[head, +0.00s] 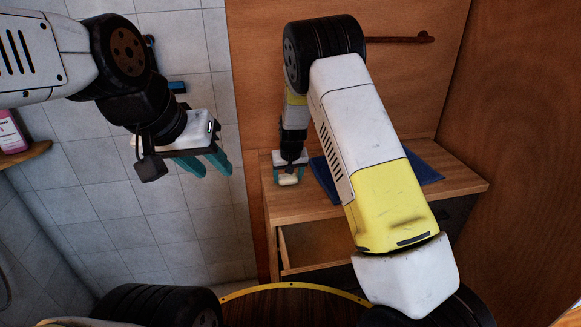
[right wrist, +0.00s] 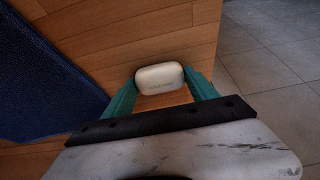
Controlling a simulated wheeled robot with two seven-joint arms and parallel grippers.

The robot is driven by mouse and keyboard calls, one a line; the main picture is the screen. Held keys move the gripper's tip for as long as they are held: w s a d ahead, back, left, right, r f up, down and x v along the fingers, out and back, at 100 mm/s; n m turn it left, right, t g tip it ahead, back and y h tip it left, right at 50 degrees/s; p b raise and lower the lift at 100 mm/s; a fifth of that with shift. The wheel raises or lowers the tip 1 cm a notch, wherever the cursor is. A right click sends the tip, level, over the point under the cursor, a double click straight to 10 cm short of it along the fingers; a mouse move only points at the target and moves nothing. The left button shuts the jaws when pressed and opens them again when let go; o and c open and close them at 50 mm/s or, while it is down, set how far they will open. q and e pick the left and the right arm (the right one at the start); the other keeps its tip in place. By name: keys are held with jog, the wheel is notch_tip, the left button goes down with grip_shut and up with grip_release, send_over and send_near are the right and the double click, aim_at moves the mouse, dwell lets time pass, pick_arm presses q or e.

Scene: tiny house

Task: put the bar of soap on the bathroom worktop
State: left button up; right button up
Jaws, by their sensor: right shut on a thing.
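The bar of soap (right wrist: 160,77) is small, cream-coloured and rounded, with faint lettering on it. My right gripper (right wrist: 160,92) is shut on it, one teal finger at each side. In the head view the soap (head: 288,180) shows between the fingers of my right gripper (head: 289,175), at the left end of the wooden worktop (head: 300,200). Wood of the worktop (right wrist: 110,50) lies below the soap in the right wrist view; I cannot tell whether the soap touches it. My left gripper (head: 205,163) is open and empty, in front of the tiled wall.
A dark blue towel (head: 325,175) lies on the worktop beside my right gripper, and an open drawer (head: 315,245) is below. A pink bottle (head: 10,135) stands on a shelf at the far left. The worktop's edge is close to the soap, with grey floor tiles (right wrist: 265,60) beyond.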

jog(key=shift+s+d+f, duration=0.1)
jog(key=shift+s, duration=0.1)
jog(key=o, duration=1.4)
